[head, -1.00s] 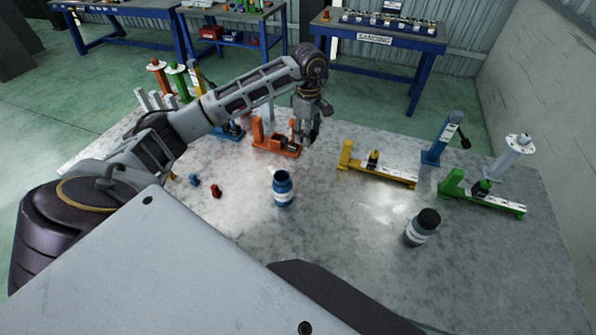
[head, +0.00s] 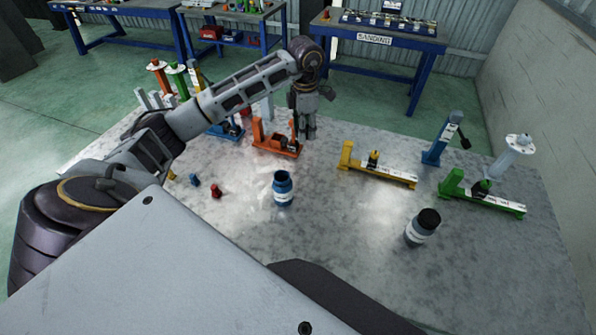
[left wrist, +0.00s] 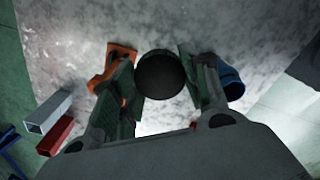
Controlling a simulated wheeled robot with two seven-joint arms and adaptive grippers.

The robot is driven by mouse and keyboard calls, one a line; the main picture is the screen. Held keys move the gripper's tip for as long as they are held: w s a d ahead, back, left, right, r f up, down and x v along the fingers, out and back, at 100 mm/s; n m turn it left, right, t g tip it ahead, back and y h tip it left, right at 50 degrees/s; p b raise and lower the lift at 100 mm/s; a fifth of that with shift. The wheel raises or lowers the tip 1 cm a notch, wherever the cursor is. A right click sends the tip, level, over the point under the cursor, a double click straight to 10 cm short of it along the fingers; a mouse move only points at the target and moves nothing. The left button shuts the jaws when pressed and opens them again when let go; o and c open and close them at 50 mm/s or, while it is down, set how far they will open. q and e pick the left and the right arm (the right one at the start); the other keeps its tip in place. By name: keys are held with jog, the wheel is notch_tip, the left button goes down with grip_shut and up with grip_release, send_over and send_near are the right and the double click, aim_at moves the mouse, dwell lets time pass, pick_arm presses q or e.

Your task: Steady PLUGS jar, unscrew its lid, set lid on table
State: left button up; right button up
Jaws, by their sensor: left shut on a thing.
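A blue jar (head: 283,190) with a pale label stands upright on the table, its top open and bare. Its label is too small to read. My left gripper (head: 308,132) is beyond the jar and a little to its right, pointing down near the orange fixture. In the left wrist view, my left gripper (left wrist: 162,88) is shut on a round black lid (left wrist: 160,73), held between the two fingers. I cannot tell how far the lid is from the tabletop. My right gripper does not show.
A second jar with a black lid (head: 420,228) stands on the table (head: 330,245) at the right. Orange (head: 275,145), yellow (head: 376,170) and green (head: 482,196) fixtures stand along the back. Small blue (head: 194,180) and red (head: 216,191) parts lie left of the open jar.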

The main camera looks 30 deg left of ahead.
pick_arm(q)
jog(key=n, duration=0.6)
jog(key=shift+s+a+r, duration=0.1)
jog(key=shift+s+a, duration=0.1)
jog(key=n, duration=0.5)
jog(key=shift+s+a+n, duration=0.2)
jog(key=shift+n, duration=0.2)
jog(key=n, duration=0.5)
jog(key=shift+s+a+n, duration=0.1)
jog(key=shift+s+n, duration=0.1)
jog(key=shift+n, duration=0.2)
jog(key=n, duration=0.5)
jog(key=shift+s+a+n, duration=0.1)
jog(key=shift+n, duration=0.2)
notch_tip(320, 180, down, 7)
jog(key=n+b, duration=0.1)
jog(key=b, duration=0.1)
